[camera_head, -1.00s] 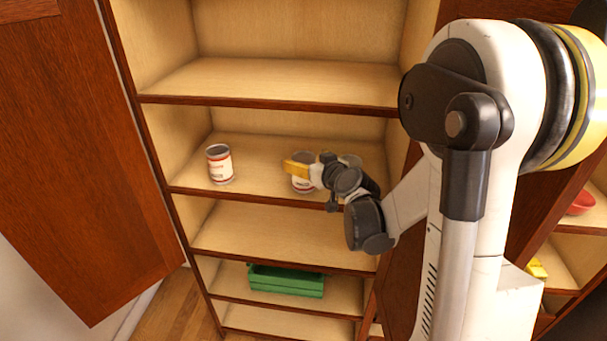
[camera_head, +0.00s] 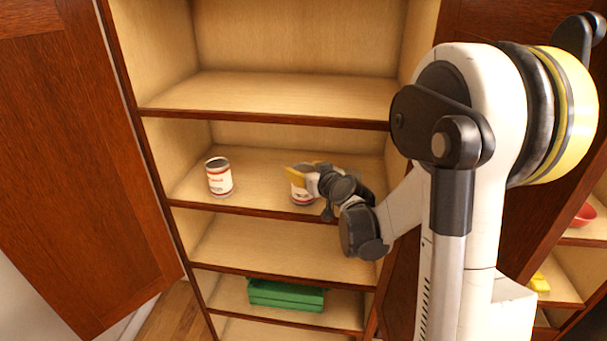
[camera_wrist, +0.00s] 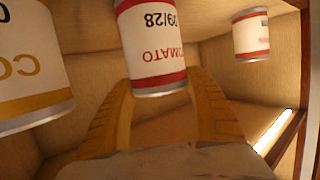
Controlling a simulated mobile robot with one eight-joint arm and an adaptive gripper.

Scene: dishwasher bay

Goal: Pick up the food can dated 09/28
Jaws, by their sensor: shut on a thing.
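A can (camera_wrist: 152,50) with a white label, red bands and the text "TOMATO" and "09/28" appears upside down in the wrist view. My gripper (camera_wrist: 160,85) has its two yellow fingers on either side of this can and is shut on it. In the head view the same can (camera_head: 301,195) is at the middle shelf, its upper part covered by my gripper (camera_head: 303,171). Its base looks to be at the shelf surface; I cannot tell whether it touches.
Another red-banded can (camera_head: 220,177) stands to the left on the same shelf. A can with a gold-lettered label (camera_wrist: 30,65) is close beside my gripper in the wrist view. A green crate (camera_head: 286,295) sits lower down. The shelf above (camera_head: 270,96) is empty.

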